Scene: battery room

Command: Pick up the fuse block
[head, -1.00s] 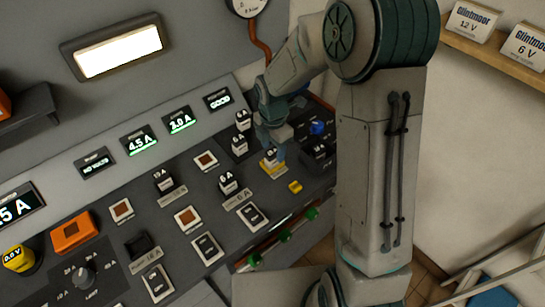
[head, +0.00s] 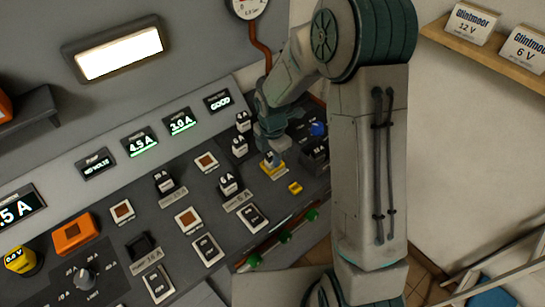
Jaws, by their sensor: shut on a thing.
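My gripper (head: 271,146) points down at the right part of the sloping panel, shut on a fuse block (head: 268,158). The block is small and pale-labelled, with yellow around its lower part. It appears to sit in its square socket (head: 275,173); I cannot tell if there is a gap beneath it. The fingers hide much of its top. Other dark fuse blocks with white labels stand on the panel, one (head: 229,183) left of my gripper and another (head: 164,182) further left.
The control panel (head: 190,245) holds pale square sockets, switches and an orange block (head: 74,234). A small yellow piece (head: 295,187) lies near my gripper. Green-ended parts (head: 285,236) run along the front edge. A wall shelf (head: 490,60) is at the upper right.

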